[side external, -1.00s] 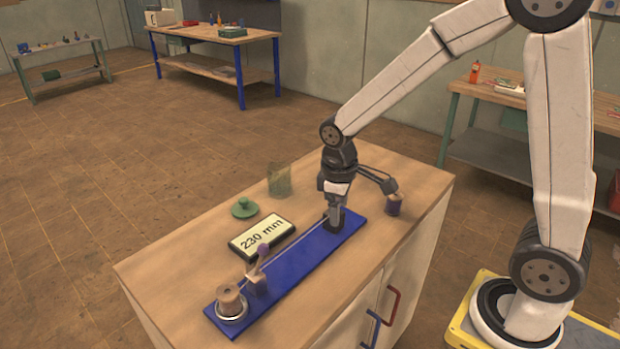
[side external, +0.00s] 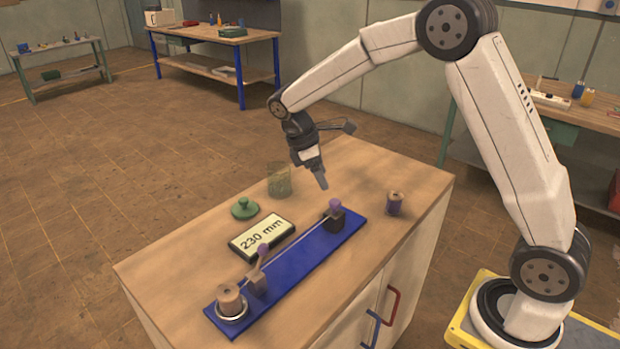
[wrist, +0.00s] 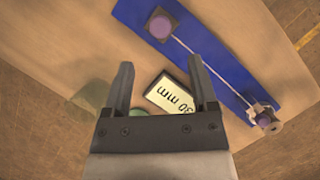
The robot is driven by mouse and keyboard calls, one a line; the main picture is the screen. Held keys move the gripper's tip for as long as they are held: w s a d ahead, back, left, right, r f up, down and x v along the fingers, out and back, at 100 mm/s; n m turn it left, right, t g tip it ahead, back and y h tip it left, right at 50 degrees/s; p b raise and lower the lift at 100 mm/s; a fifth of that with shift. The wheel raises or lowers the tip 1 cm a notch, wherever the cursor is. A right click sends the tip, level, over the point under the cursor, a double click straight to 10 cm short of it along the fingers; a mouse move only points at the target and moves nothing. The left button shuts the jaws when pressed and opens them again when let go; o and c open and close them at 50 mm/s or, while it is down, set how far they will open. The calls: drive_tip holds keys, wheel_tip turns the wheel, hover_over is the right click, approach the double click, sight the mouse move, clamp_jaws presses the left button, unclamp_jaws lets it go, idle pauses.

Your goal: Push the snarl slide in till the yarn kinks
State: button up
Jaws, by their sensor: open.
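The snarl slide (side external: 334,220) is a dark block with a purple knob near the far end of the blue base (side external: 300,262). The slide also shows in the wrist view (wrist: 161,26). A thin pale yarn (side external: 295,240) runs straight, with no kink visible, from the slide to a brown post with a purple-tipped lever (side external: 259,276). The display (side external: 262,237) reads 230 mm. My gripper (side external: 322,184) is open and empty, above and apart from the slide, slightly left of it in the side view.
The cabinet top's far corner looks clear.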

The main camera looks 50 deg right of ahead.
sight(334, 201)
drive_tip(key=shift+x, duration=3.85)
clamp_jaws()
